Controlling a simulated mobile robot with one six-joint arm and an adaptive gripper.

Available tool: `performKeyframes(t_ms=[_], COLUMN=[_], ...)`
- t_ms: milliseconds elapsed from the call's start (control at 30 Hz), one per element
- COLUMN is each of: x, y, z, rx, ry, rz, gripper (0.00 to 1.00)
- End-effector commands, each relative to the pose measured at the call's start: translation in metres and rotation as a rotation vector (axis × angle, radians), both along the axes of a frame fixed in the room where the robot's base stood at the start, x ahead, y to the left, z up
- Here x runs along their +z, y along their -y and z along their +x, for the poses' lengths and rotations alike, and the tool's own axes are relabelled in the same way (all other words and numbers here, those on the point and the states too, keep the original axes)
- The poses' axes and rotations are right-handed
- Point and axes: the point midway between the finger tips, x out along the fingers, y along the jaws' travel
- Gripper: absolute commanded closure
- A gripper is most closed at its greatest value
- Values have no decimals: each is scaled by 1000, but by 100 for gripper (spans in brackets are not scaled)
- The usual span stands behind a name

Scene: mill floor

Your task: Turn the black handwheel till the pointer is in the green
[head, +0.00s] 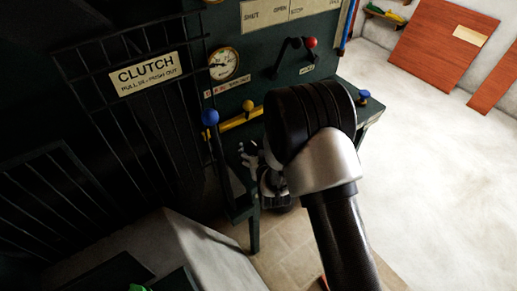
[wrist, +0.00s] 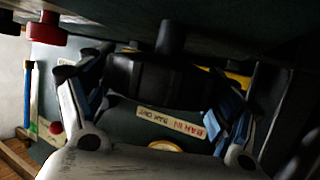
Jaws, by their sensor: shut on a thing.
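A round gauge (head: 223,64) with a pale face and brass rim is on the dark green machine panel in the head view. Its dark pointer shows, but I cannot make out where the green part is. A black handwheel (wrist: 155,75) with a short black stub is between my gripper's fingers in the wrist view. My gripper (wrist: 158,92) is shut on it, with blue finger pads on both sides. In the head view my gripper (head: 255,165) is low beside my arm, which hides the handwheel there.
A CLUTCH sign (head: 144,74) hangs on the bars at left. Open pale floor (head: 450,170) is at right.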

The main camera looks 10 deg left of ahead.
Motion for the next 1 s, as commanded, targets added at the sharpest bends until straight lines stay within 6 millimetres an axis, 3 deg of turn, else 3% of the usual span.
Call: performKeyframes(t_ms=[267,1000], x=[0,1], y=[2,-1], z=[1,0], rx=[160,857], ry=[0,4], rz=[0,-2], gripper=[42,42])
